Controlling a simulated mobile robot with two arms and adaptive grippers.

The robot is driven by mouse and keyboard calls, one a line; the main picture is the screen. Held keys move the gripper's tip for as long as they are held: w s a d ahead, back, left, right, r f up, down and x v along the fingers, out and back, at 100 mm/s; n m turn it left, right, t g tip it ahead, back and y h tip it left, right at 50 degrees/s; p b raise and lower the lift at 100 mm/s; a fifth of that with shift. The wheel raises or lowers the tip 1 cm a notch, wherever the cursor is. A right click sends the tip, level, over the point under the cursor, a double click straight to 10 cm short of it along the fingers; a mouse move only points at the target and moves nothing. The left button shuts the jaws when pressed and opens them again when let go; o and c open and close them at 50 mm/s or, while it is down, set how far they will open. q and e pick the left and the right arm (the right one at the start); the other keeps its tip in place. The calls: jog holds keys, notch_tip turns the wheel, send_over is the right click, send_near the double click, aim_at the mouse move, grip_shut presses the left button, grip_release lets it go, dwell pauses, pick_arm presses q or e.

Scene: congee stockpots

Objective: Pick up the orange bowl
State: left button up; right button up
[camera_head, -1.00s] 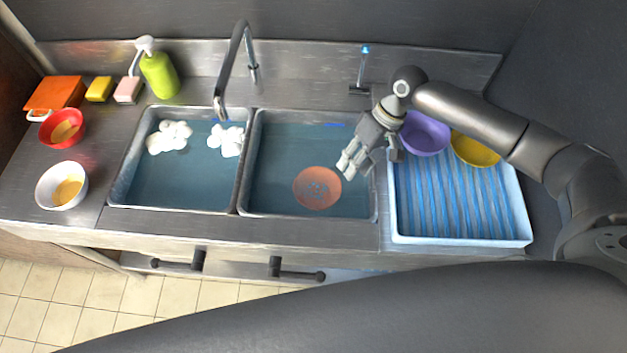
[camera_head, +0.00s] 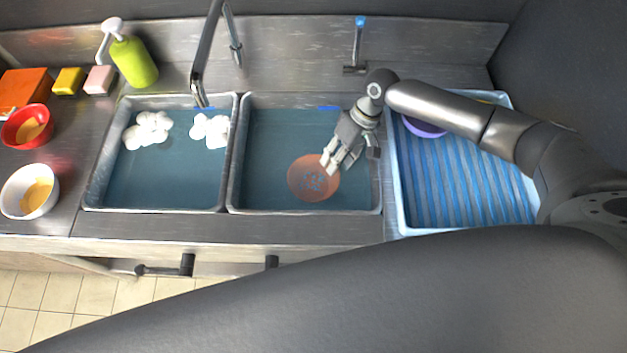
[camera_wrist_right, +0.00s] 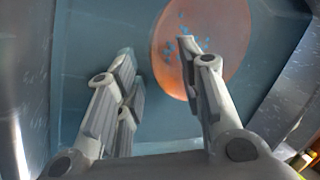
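The orange bowl (camera_head: 308,187) with blue specks inside lies in the right sink basin (camera_head: 262,150), in the bluish water. It also shows in the right wrist view (camera_wrist_right: 225,40). My right gripper (camera_head: 335,166) is open and empty, with its fingers at the bowl's upper right edge in the head view. In the right wrist view, the right finger overlaps the bowl and the left fingers are beside it over the basin floor, so the bowl's rim lies between them in the picture. I cannot tell whether they touch. My left gripper is not in view.
A blue-lined drying rack (camera_head: 455,180) with a purple bowl (camera_head: 423,127) stands to the right. The tall faucet (camera_head: 205,60) rises behind the basins. White lumps (camera_head: 148,130) lie in the left basin. A red bowl (camera_head: 22,127) and a white bowl (camera_head: 30,190) stand at left.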

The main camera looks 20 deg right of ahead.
aim_at(325, 179)
jog(key=shift+a+f+p, duration=0.3)
jog(key=shift+f+p, duration=0.05)
jog(key=shift+f, duration=0.25)
jog(key=p+x, duration=0.1)
jog(key=x, duration=0.2)
jog(key=shift+a+f, duration=0.25)
jog(key=shift+f, duration=0.35)
grip_shut()
